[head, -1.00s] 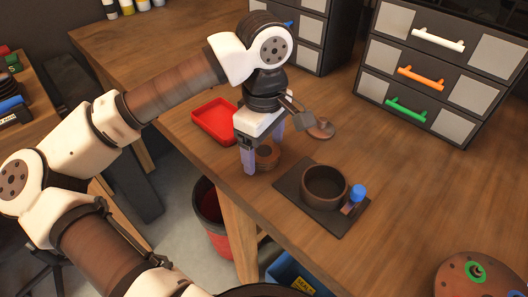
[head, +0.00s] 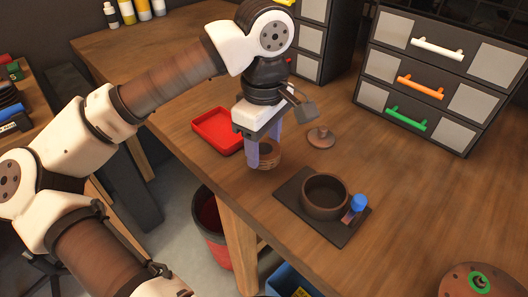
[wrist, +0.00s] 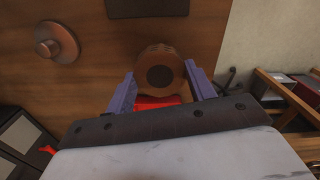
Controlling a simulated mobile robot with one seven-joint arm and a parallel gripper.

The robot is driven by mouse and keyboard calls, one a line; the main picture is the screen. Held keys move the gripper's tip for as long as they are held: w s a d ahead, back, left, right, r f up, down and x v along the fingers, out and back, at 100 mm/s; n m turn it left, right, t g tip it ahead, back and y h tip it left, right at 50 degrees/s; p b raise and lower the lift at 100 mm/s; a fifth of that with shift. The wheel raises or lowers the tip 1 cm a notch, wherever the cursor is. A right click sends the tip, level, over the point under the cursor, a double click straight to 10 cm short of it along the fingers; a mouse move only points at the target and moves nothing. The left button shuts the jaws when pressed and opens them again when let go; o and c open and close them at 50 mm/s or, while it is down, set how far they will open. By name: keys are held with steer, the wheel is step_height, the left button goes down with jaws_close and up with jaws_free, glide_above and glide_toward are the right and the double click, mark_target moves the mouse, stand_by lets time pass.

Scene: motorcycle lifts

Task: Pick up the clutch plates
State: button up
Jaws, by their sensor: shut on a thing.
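The clutch plates (head: 269,156) are a short brown ring stack with a dark centre hole, near the table's front edge. They also show in the wrist view (wrist: 160,58), between the two fingers. My gripper (head: 264,150) points down with its purple fingers around the stack and is shut on it. In the wrist view my gripper (wrist: 161,91) has one finger on each side of the stack. The near finger hides part of the stack in the head view. The stack appears slightly above the wooden table (head: 410,210).
A red tray (head: 210,137) lies behind and left of the stack. A brown knobbed disc (head: 320,139) lies behind. Drawer units stand at the back.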

mark_target(264, 149)
step_height(264, 149, up, 15)
stand_by(0.3)
